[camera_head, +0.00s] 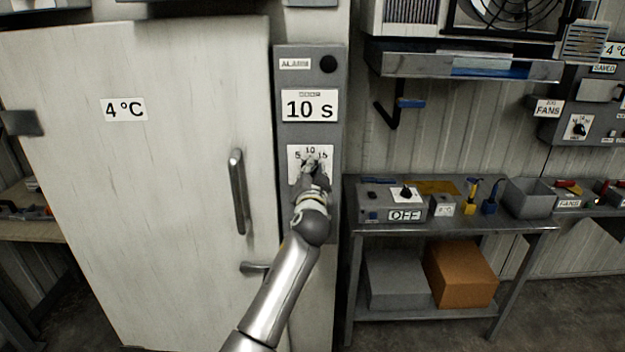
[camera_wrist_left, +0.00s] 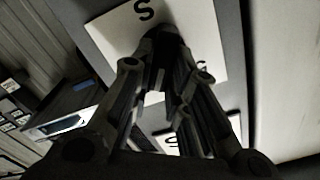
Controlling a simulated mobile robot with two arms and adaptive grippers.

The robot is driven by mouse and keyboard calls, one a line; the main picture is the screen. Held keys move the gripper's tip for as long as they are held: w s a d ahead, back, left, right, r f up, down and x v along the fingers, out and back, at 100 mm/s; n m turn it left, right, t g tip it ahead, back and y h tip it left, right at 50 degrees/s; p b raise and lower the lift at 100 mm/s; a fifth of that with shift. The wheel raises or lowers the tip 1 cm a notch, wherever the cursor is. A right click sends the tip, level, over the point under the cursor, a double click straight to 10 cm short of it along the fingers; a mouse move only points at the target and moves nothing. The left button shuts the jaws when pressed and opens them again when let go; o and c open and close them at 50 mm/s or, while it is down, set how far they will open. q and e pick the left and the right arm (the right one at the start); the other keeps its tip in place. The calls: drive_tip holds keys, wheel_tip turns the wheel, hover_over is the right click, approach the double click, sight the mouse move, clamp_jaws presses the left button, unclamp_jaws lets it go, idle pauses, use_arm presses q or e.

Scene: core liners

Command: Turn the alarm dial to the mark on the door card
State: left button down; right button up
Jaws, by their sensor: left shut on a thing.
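The alarm panel (camera_head: 336,120) is a tall grey box beside the white cold-room door. Its dial plate (camera_head: 297,152) is white with marks 5, 10 and 15. My left gripper (camera_head: 311,168) is at the plate, shut on the dark dial knob (camera_wrist_left: 164,38), seen between the fingertips in the left wrist view (camera_wrist_left: 162,55). The fingers cover most of the knob, so I cannot tell where its pointer stands. A card (camera_head: 310,106) above the dial reads 10 s. A card (camera_head: 124,110) on the door reads 4 °C. My right gripper is not in view.
The door has a vertical handle (camera_head: 238,190) and a lower lever (camera_head: 254,268) left of my arm. A black round button (camera_head: 328,63) tops the panel. A metal table (camera_head: 470,227) right of the panel holds a box labelled OFF (camera_head: 380,204), tools and a grey bin (camera_head: 530,198).

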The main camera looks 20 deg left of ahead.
use_arm(q)
drive_tip(key=shift+a+n+b, duration=0.15)
drive_tip(key=shift+n+b, duration=1.25)
drive_tip(key=shift+n, duration=0.3)
drive_tip(key=shift+a+n+b, duration=0.1)
drive_tip(key=shift+n+b, duration=1.3)
drive_tip(key=shift+n, duration=0.3)
drive_tip(key=c, duration=1.4)
unclamp_jaws()
drive_tip(key=shift+r, duration=0.1)
